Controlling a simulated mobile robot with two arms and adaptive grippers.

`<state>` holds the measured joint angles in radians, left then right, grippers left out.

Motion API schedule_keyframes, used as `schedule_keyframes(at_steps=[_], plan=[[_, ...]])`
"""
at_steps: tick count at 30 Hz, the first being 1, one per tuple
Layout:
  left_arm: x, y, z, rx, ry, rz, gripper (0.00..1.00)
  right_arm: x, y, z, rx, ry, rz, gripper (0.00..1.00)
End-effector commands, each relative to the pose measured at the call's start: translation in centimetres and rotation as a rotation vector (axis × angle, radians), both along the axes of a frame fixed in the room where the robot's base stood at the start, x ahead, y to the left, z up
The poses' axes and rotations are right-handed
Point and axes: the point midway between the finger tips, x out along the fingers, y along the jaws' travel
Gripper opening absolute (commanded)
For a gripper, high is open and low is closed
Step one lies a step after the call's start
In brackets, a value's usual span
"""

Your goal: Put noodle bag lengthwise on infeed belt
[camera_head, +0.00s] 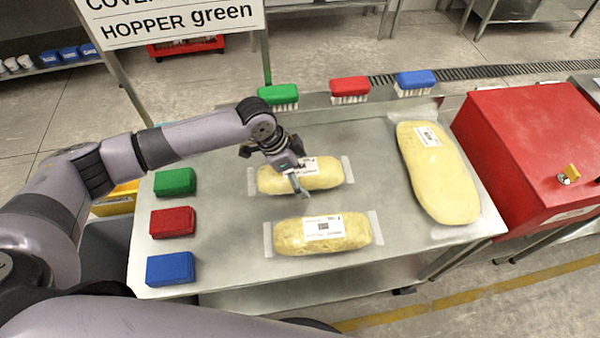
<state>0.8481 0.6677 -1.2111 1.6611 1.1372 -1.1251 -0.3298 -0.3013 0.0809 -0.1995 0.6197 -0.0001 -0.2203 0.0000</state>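Three plump pale-yellow noodle bags with clear flat ends and white labels lie on a steel table (220,215). The back middle bag (330,178) and the front middle bag (290,236) lie left to right. The larger right bag (440,175) lies front to back, slightly slanted. My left gripper (298,186) is over the back middle bag, pointing down. One finger shows against the bag's front side; the other finger is hidden, so its opening and grip are unclear. My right gripper is out of view. I cannot make out an infeed belt.
Green (175,181), red (172,222) and blue (170,268) blocks line the table's left side. Green (278,95), red (350,90) and blue (415,82) brushes stand along the back edge. A red cabinet (530,150) with a yellow knob stands right of the table.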

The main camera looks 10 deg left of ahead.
Motion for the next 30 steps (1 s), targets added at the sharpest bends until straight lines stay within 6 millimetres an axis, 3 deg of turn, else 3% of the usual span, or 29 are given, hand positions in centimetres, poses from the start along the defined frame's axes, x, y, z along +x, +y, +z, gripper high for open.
schedule_keyframes(at_steps=[26, 30], plan=[[0.01, 0.01, 0.04, 0.0, 0.0, 0.0, 0.28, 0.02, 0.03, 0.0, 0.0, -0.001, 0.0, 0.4], [0.07, -0.04, 0.17, -0.002, -0.002, 0.0, 0.27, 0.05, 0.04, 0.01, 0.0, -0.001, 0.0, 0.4]])
